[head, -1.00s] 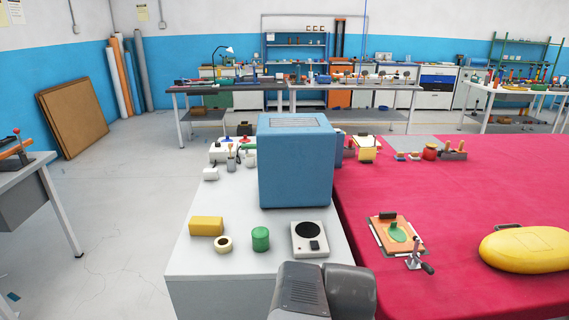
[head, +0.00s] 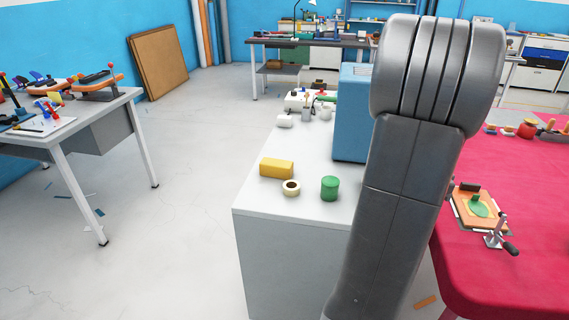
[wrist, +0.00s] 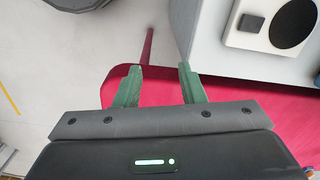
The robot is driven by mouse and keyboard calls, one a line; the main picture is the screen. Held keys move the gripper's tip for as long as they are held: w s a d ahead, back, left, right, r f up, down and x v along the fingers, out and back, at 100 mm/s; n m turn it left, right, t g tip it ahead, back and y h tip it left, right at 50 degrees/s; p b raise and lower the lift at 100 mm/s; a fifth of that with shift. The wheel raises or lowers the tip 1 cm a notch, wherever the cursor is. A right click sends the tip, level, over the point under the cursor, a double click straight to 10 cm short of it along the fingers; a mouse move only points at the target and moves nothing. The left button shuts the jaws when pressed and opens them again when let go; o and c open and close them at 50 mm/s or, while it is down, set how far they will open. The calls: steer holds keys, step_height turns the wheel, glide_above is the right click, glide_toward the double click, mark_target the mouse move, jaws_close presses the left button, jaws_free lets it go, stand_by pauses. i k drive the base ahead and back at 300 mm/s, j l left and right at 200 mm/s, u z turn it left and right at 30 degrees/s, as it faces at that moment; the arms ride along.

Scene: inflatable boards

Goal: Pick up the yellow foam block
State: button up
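The yellow foam block (head: 277,168) lies on the near left part of the light grey bench top (head: 262,200) in the head view. It does not show in the wrist view. My gripper (wrist: 157,70) shows in the wrist view with its two green fingers apart and nothing between them. It is beside the grey bench, with floor and red cloth behind it. In the head view my arm stands large to the right of the block, and the gripper itself is out of sight.
A tape roll (head: 291,188) and a green cylinder (head: 329,188) stand close to the block. A blue box (head: 351,115) stands behind, partly hidden by my arm. A white device with a black disc (wrist: 270,24) is on the bench. The red-covered table (head: 500,270) is on the right.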

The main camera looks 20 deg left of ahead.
mark_target(268, 166)
steer(key=j+z, duration=0.2)
steer(key=j, duration=1.7)
steer(key=i+j, duration=0.15)
steer(key=j, duration=0.15)
steer(key=i+j+z, duration=0.2)
steer(key=i+j, duration=0.15)
steer(key=j, duration=0.25)
steer(key=i+j, duration=0.15)
steer(key=j, duration=0.15)
